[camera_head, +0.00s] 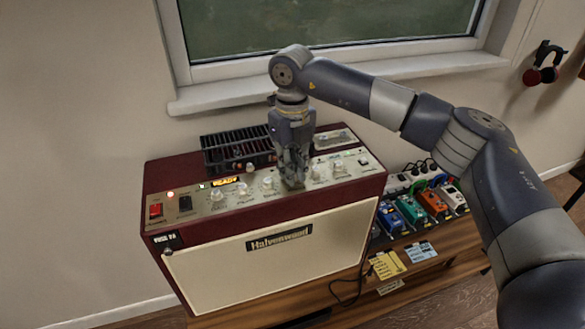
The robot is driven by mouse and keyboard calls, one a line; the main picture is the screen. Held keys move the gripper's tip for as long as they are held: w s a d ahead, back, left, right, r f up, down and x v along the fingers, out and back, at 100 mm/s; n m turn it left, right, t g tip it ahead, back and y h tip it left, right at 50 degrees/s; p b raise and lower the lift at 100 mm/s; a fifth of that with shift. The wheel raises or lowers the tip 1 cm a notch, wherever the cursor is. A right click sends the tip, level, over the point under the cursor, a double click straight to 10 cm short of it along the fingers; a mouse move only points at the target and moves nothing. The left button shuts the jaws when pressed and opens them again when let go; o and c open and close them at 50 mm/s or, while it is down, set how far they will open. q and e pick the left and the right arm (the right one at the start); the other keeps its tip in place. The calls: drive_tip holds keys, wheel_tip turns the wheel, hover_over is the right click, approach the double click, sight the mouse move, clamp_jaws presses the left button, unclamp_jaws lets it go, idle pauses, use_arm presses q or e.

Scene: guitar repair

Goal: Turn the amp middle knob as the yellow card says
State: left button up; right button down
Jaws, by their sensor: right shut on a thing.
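The amp (345,235) is a dark red box with a cream front, and it stands on a wooden bench. Its silver top panel (238,200) has a row of pale knobs. My right gripper (292,184) points straight down at about the middle of this row. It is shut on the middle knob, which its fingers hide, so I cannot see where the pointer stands. Other knobs show to the left (267,183) and to the right (315,172). The yellow card (387,264) lies on the bench right of the amp; its writing is too small to read. My left gripper is not in view.
A black slotted unit (236,150) sits on the amp's back. A red switch (155,211) and a lit display (224,181) are at the panel's left. Colourful pedals (411,209) and a blue card (420,251) are to the right. A window sill (225,94) is behind.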

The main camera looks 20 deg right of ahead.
drive_tip(key=c, duration=1.5)
unclamp_jaws()
drive_tip(key=shift+w+r, duration=0.1)
drive_tip(key=shift+r, duration=0.05)
wheel_tip(320, 180, up, 12)
drive_tip(key=shift+f, duration=0.1)
